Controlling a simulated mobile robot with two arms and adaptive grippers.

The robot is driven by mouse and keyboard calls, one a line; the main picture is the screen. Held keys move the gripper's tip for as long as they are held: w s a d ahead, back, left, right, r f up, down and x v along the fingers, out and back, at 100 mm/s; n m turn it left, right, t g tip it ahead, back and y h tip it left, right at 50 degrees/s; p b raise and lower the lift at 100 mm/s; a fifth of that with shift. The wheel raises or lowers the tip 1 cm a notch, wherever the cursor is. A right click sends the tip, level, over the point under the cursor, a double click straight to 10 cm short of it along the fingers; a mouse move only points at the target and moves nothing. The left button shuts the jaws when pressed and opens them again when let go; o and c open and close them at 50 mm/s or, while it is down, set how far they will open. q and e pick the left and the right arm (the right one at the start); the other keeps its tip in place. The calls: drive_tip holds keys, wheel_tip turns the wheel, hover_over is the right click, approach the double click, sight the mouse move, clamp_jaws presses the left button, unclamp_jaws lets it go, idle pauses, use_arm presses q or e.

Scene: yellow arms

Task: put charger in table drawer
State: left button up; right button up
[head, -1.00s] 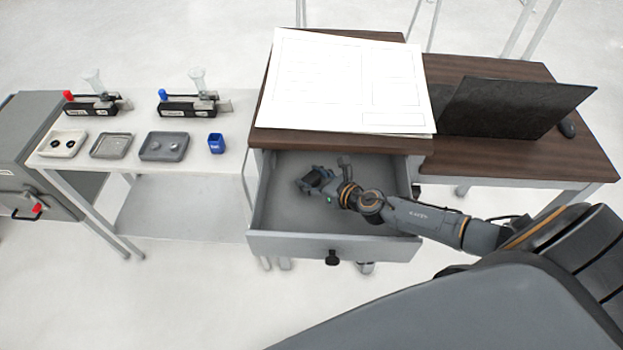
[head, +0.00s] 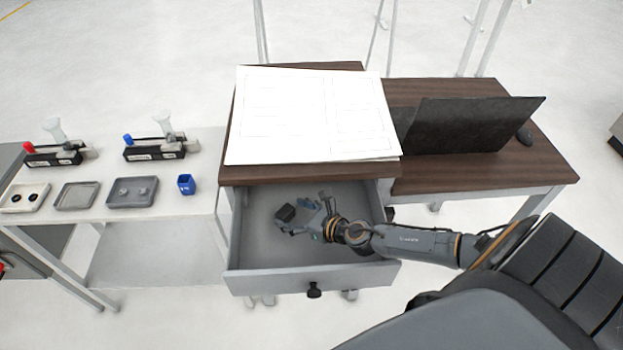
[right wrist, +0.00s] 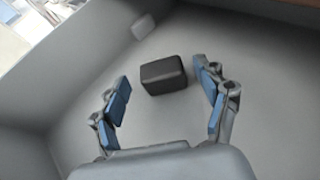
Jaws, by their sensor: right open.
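The charger is a small black block (head: 285,213) lying on the floor of the open table drawer (head: 258,235). The right wrist view also shows the charger (right wrist: 163,75), just beyond and between the fingertips, with clear gaps to both fingers. My right gripper (head: 306,214) is open inside the drawer, to the right of the charger and apart from it. Its two blue-padded fingers (right wrist: 161,80) are spread and empty in the right wrist view. My left gripper is not in view.
The drawer front with a black knob (head: 314,290) faces me. White sheets (head: 312,115) lie on the brown tabletop above, beside a dark upright panel (head: 465,130). A white side table at left holds trays (head: 132,192) and a blue cup (head: 186,184). A small pale block (right wrist: 143,27) shows by the drawer wall.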

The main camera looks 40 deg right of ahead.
drive_tip(key=b+v, duration=0.1)
drive_tip(key=v, duration=0.6)
drive_tip(key=shift+f, duration=0.2)
drive_tip(key=shift+b+v, duration=0.35)
drive_tip(key=shift+v, duration=0.65)
drive_tip(key=shift+w+a+r, duration=0.1)
drive_tip(key=shift+r, duration=0.05)
